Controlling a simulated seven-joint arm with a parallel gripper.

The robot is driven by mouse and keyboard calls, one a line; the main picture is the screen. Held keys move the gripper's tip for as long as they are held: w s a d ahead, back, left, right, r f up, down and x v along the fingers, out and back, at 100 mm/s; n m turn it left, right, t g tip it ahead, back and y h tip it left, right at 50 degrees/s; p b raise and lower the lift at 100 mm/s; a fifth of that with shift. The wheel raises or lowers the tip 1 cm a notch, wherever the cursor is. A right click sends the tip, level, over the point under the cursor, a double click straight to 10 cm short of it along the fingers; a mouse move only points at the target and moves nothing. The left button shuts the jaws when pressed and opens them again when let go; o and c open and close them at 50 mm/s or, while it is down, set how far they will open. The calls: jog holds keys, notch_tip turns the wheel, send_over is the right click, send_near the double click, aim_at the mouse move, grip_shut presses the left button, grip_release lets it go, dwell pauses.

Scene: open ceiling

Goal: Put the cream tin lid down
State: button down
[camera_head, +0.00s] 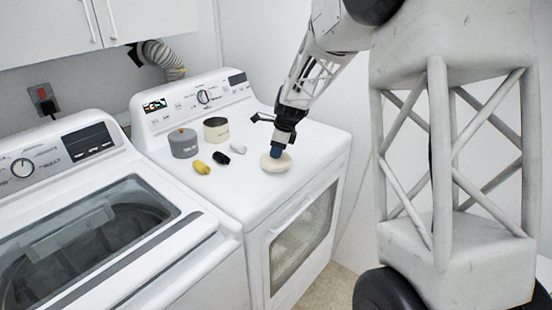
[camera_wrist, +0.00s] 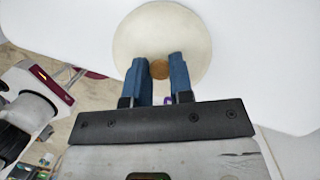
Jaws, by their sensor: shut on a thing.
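The cream tin lid (camera_head: 277,162) is a round, pale disc at the right part of the white dryer top. In the wrist view the lid (camera_wrist: 160,28) shows from above, with a small brown knob (camera_wrist: 160,69) at its middle. My gripper (camera_head: 278,151) points down over the lid, its blue fingers (camera_wrist: 160,75) shut on the knob from both sides. The lid is level and at or just above the dryer top; I cannot tell if it touches. An open cream tin (camera_head: 217,130) with a dark rim stands behind and left of the lid.
A grey lidded tin (camera_head: 183,143) stands left of the cream tin. A yellow item (camera_head: 201,167), a black item (camera_head: 221,158) and a white item (camera_head: 238,148) lie in front of the tins. The dryer top (camera_head: 245,190) is clear near its front edge.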

aim_at(285, 157)
jog(key=shift+w, duration=0.45)
jog(key=shift+f, duration=1.8)
jog(key=c, duration=1)
grip_release()
jog(key=shift+f, duration=0.1)
jog(key=v, duration=1.2)
